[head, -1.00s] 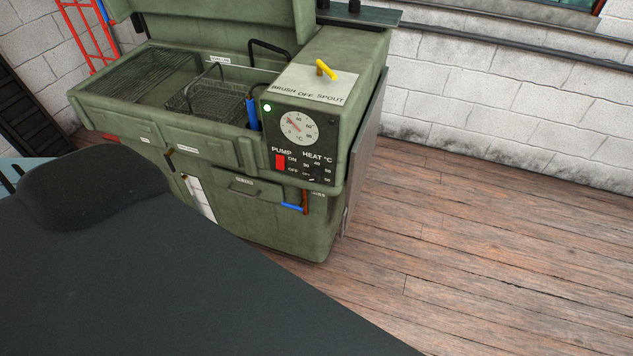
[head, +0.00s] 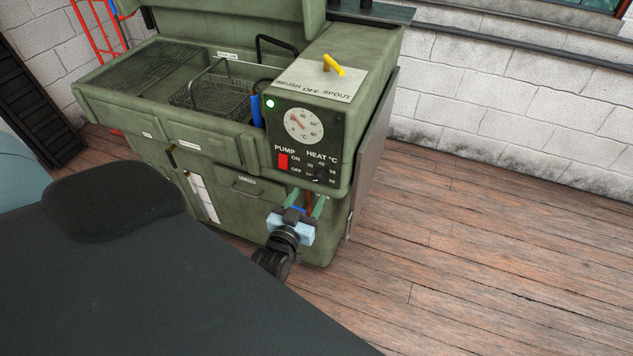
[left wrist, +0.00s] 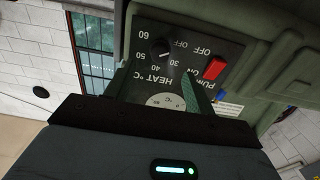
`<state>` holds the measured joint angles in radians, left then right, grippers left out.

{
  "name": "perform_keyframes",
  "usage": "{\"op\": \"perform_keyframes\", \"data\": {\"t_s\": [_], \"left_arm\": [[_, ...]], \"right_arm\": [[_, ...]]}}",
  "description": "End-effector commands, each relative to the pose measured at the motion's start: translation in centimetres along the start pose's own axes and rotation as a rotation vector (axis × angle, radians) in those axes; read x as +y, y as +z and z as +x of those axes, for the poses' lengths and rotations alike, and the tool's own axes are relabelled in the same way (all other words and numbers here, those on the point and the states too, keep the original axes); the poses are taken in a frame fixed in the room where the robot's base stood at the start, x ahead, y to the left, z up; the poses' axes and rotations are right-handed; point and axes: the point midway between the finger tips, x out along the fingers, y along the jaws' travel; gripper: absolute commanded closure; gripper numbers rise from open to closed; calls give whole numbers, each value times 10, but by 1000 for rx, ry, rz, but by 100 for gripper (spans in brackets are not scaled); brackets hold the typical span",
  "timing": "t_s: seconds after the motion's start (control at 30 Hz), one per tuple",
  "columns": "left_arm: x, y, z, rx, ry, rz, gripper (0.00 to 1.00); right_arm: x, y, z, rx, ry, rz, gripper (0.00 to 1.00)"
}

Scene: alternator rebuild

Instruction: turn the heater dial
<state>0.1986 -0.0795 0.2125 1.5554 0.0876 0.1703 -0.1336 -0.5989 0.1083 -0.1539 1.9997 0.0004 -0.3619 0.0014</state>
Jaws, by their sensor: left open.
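The heater dial (head: 320,175) is a small black knob under the HEAT °C lettering on the dark panel at the right front of the green washer. It also shows upside down in the left wrist view (left wrist: 162,48), ringed by printed numbers and OFF; its exact setting is too small to tell. My left gripper (head: 306,200) is open and empty, with greenish fingers pointing up toward the panel, just below the dial. In the left wrist view the dial lies beyond and between the fingers, seemingly apart from them. My right gripper is not in view.
A red pump switch (head: 283,162) sits left of the dial, and a round temperature gauge (head: 303,126) above it. A yellow lever (head: 334,66) is on the washer's (head: 225,220) top. A wire basket (head: 190,98) is in the basin. The wooden floor (head: 480,250) at right is clear.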

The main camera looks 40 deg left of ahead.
Motion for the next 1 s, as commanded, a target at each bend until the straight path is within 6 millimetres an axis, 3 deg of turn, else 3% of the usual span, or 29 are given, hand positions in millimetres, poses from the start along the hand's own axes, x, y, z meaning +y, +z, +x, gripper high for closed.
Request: {"op": "perform_keyframes", "data": {"t_s": [0.3,0.5,0.87,1.0], "left_arm": [[0,-1,47,1,0,1,46],[0,0,65,-1,0,1,46],[0,0,69,-1,1,1,46],[0,0,69,-1,1,1,63]], "right_arm": [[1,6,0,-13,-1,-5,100],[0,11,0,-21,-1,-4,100],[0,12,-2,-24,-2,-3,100],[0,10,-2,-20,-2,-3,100]]}}
